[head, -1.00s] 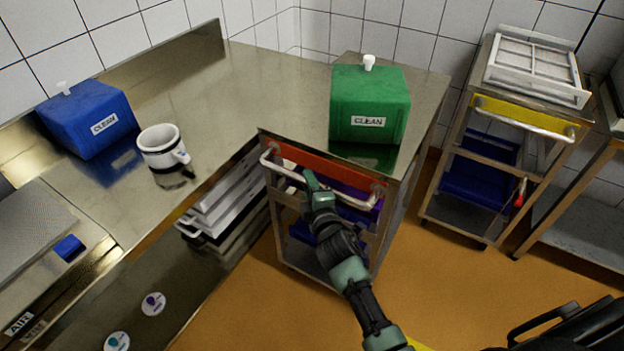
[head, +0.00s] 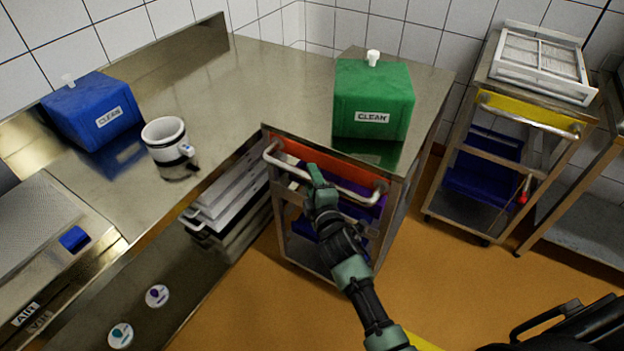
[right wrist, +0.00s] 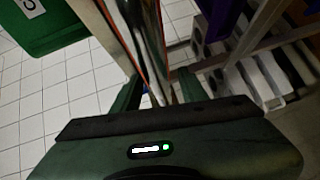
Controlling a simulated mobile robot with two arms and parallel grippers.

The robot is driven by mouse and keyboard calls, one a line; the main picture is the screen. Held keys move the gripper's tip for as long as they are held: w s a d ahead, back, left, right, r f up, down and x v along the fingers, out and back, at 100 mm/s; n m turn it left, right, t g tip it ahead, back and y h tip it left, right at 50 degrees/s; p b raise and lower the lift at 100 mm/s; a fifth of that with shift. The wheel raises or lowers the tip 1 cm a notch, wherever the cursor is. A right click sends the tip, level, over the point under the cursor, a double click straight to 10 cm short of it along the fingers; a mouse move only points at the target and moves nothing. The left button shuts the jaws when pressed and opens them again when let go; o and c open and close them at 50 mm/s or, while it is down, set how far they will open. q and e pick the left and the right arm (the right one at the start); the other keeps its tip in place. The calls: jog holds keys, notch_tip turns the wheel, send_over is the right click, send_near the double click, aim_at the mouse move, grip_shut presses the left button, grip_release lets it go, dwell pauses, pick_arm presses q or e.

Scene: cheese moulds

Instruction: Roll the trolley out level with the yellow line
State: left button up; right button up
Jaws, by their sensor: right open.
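A steel trolley with an orange-red front panel (head: 350,152) stands under the corner of the steel worktop. Its pale bar handle (head: 276,160) runs across the front below the panel. My right gripper (head: 315,172) is at the middle of this handle. In the right wrist view the gripper (right wrist: 157,92) has its fingers apart, with the bar (right wrist: 152,40) running between them. Whether a finger touches the bar is unclear. A short piece of the yellow line (head: 424,343) shows on the floor at the bottom, partly behind my arm. My left gripper is out of view.
A green CLEAN box (head: 372,100), a blue box (head: 92,108) and a mug (head: 163,138) stand on the worktop (head: 270,85). Stacked trays (head: 232,205) lie left of the trolley. A yellow-panelled trolley (head: 530,110) stands right. The orange floor (head: 440,275) in front is clear.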

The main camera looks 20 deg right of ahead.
jog(key=s+r, duration=0.1)
jog(key=s, duration=0.6)
jog(key=shift+s+a, duration=0.2)
jog(key=shift+a, duration=0.05)
jog(key=shift+f, duration=0.1)
jog(key=s+a+f+m+g+y, duration=0.1)
jog(key=s+f+m+g, duration=0.45)
jog(key=f, duration=1.05)
jog(key=s+a+f+g+y, duration=0.1)
jog(key=s+f+g, duration=0.1)
jog(key=s+f, duration=1)
jog(key=s+d+f+m+g, duration=0.3)
jog(key=s+f, duration=0.7)
jog(key=s, duration=0.4)
jog(key=s+d+f+m+g, duration=0.3)
jog(key=s+f, duration=0.7)
jog(key=s, duration=0.5)
jog(key=shift+s+d+f+m+g+h, duration=0.2)
jog(key=shift+f+m+g+h, duration=0.2)
jog(key=shift+m+g, duration=0.5)
